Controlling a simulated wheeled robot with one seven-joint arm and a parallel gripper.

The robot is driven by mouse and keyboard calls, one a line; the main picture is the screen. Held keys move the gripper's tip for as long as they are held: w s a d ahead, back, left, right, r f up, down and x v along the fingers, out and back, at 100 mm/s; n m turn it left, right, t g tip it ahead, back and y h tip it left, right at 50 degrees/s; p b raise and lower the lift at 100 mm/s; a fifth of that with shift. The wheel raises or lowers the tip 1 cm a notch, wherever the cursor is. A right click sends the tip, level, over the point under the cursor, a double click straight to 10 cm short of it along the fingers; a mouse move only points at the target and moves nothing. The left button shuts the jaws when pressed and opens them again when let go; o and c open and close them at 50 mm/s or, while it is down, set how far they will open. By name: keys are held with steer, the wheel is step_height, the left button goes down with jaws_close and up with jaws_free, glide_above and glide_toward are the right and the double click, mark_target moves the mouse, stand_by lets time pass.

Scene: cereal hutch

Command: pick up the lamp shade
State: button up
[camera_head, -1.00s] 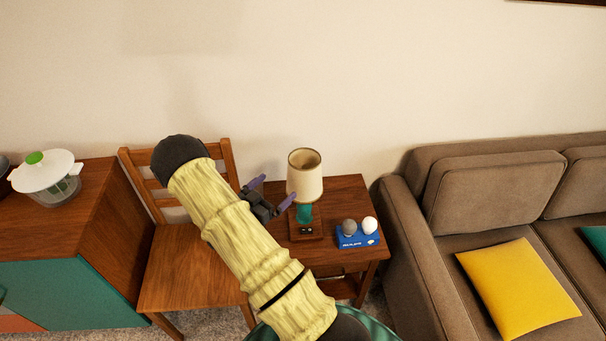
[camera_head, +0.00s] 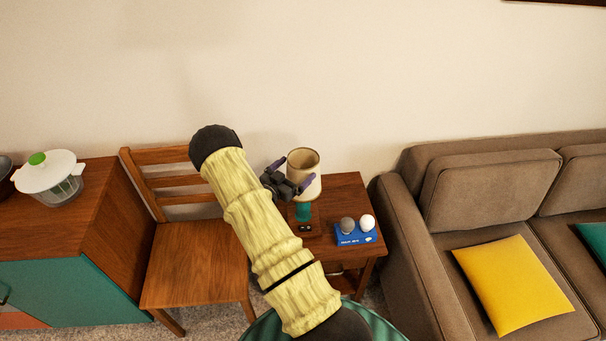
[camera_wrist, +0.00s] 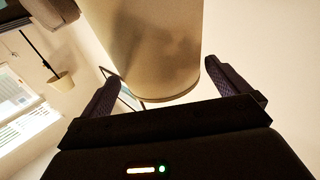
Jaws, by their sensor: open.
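The lamp shade (camera_head: 304,164) is a cream cylinder with a dark rim, open at the top. It sits upright on a lamp with a teal stem (camera_head: 303,211) and a wooden base (camera_head: 306,228) on the side table. My gripper (camera_head: 293,170) is open at the left side of the shade, with its purple fingers towards it. In the wrist view the shade (camera_wrist: 155,45) fills the upper middle, and its lower edge reaches between the two spread fingers (camera_wrist: 168,85). I cannot tell whether either finger touches it.
The wooden side table (camera_head: 345,195) also holds a blue box (camera_head: 356,236) with a grey ball and a white ball. A wooden chair (camera_head: 195,260) stands to the left. A brown sofa (camera_head: 415,240) is close on the right. The wall is behind.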

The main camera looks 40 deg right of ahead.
mark_target(312, 153)
steer(key=x, duration=0.1)
steer(key=p+x, duration=0.1)
steer(key=x, duration=0.2)
steer(key=shift+r, duration=0.3)
steer(key=shift+w+d+p, duration=0.1)
steer(key=shift+d+p, duration=0.2)
steer(key=shift+d, duration=0.1)
steer(key=shift+f, duration=0.1)
steer(key=shift+c, duration=0.2)
steer(key=c, duration=0.9)
steer(key=shift+o, duration=0.2)
step_height(312, 153, up, 10)
steer(key=b, duration=0.1)
steer(key=shift+b, duration=0.4)
